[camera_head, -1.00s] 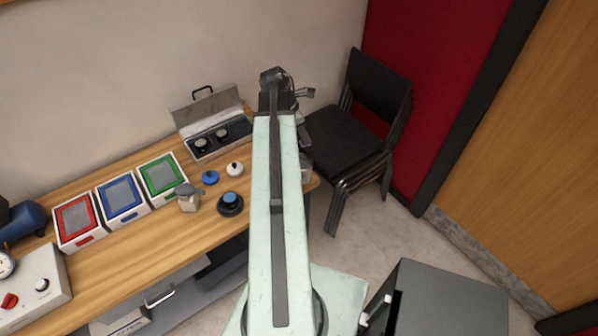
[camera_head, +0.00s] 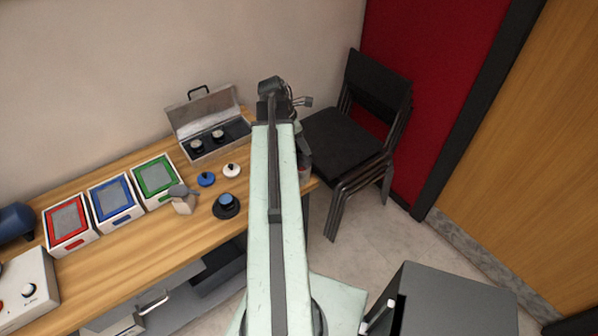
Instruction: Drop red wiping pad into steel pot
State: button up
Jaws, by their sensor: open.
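My pale green arm runs up the middle of the picture and bends over at its top. My gripper (camera_head: 304,152) is mostly hidden behind the arm, and a dark part of it shows at the table's right end. I see no object in it. A light grey object (camera_head: 306,174) shows partly at the table's right end, below the gripper part, too covered to identify. I cannot make out a red wiping pad; the arm covers part of the table.
The wooden table (camera_head: 135,243) holds red-, blue- and green-framed boxes (camera_head: 155,180), an open case (camera_head: 217,142), a blue knob (camera_head: 206,179), a white knob (camera_head: 231,170) and a black round piece (camera_head: 226,207). Black stacked chairs (camera_head: 343,145) stand right. A dark cabinet (camera_head: 455,300) is front right.

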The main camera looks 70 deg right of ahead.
jog(key=p+v, duration=0.7)
jog(key=v, duration=0.1)
jog(key=shift+f, duration=0.1)
